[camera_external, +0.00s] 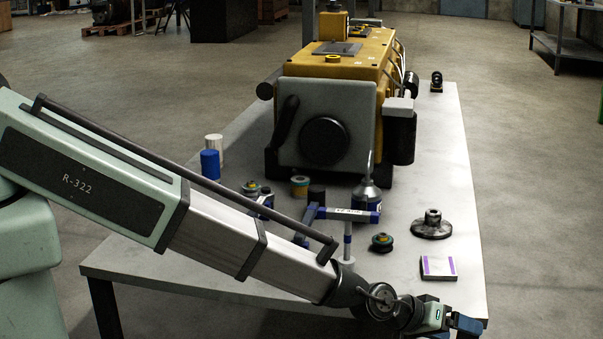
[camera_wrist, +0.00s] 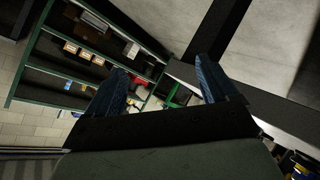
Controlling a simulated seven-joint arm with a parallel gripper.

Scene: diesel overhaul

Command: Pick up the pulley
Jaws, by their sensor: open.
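A dark round flanged disc with a raised hub, which looks like the pulley (camera_external: 432,226), lies flat on the right side of the workbench in the external view. My gripper (camera_external: 468,325) is at the bench's front right corner, well in front of the pulley and apart from it. In the wrist view, the two blue fingers of my gripper (camera_wrist: 164,75) are spread apart with nothing between them. The pulley does not show in the wrist view.
A yellow engine (camera_external: 345,75) fills the back of the workbench (camera_external: 440,130). A small box with purple edges (camera_external: 438,267) lies between the pulley and my gripper. A small round part (camera_external: 382,243) and a blue-ended tool (camera_external: 342,214) are to the left. A green shelf rack (camera_wrist: 75,60) shows in the wrist view.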

